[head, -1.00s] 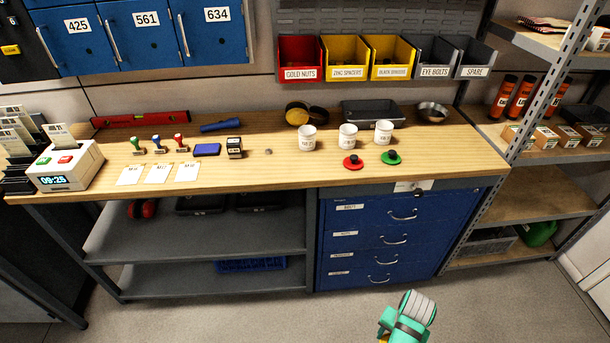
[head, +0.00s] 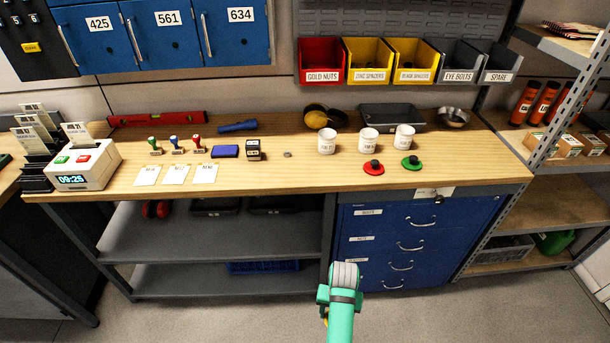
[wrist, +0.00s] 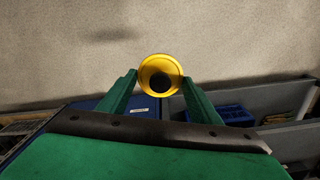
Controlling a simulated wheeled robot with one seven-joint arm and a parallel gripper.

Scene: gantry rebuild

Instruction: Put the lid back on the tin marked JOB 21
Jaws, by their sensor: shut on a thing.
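Three white tins stand on the bench: a left tin (head: 326,143), a middle tin (head: 368,141) and a right tin (head: 404,138). Their labels are too small for me to tell which is JOB 21. A red lid (head: 373,168) and a green lid (head: 412,162), both with black knobs, lie in front of them. In the wrist view my gripper (wrist: 160,78) is shut on a yellow lid (wrist: 147,66) with a dark centre.
Stamps, a blue ink pad (head: 225,152) and white cards (head: 176,174) lie on the left of the bench (head: 270,185). A tape roll (head: 320,118), a grey tray (head: 392,116) and a metal bowl (head: 453,117) stand behind the tins. Labelled bins (head: 321,62) hang above.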

